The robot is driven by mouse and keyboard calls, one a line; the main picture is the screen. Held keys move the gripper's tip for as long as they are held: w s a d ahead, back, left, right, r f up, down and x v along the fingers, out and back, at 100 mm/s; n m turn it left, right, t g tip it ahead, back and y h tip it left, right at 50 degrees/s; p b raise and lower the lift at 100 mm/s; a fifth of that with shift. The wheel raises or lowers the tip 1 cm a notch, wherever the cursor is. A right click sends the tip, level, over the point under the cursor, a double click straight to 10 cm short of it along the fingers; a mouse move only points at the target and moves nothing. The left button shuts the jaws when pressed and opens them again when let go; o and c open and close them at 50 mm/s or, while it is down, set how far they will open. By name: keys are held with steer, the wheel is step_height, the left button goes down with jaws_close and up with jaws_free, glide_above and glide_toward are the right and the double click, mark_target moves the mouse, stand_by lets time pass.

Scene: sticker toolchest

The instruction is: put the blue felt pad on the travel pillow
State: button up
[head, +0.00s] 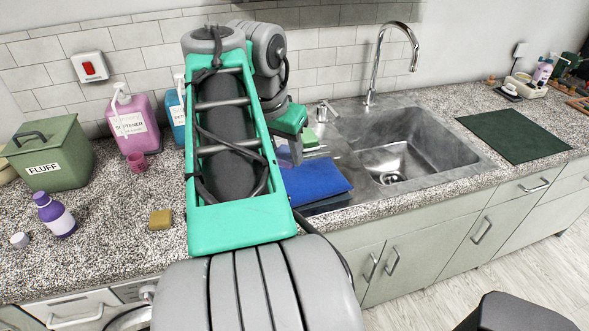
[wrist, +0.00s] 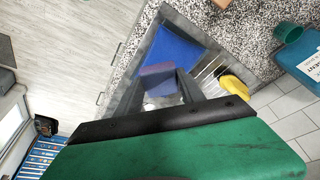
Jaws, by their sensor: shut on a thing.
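A small blue-purple block, which looks like the blue felt pad (wrist: 158,77), is between the fingertips of my gripper (wrist: 163,90) in the wrist view. My gripper also shows in the head view (head: 295,150), pointing down, and is shut on this pad. A larger bright blue, cushion-like thing, which looks like the travel pillow (head: 317,179), lies on the left side of the sink unit. It also shows in the wrist view (wrist: 180,47), just beyond the held pad. I cannot tell whether pad and pillow touch. My arm hides part of this area in the head view.
The sink basin (head: 405,155) and tap (head: 385,60) are to the right of the pillow. A green mat (head: 515,135) lies further right. A tan sponge (head: 160,219), purple bottle (head: 55,215), pink softener bottle (head: 130,122) and green bin (head: 50,155) stand left.

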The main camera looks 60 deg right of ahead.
steer(key=d+f, duration=0.2)
steer(key=w+d+f+b, duration=0.1)
steer(key=d+f, duration=0.1)
steer(key=d, duration=0.1)
steer(key=w+d+f, duration=0.1)
steer(key=d+f, duration=0.1)
steer(key=shift+d+f, duration=0.15)
steer(key=shift+f, duration=0.15)
steer(key=x, duration=0.3)
steer(key=shift+w+f, duration=0.1)
steer(key=shift+f, duration=0.35)
steer(key=shift+f+b, duration=0.35)
steer(key=shift+b, duration=0.1)
steer(key=o, duration=1.2)
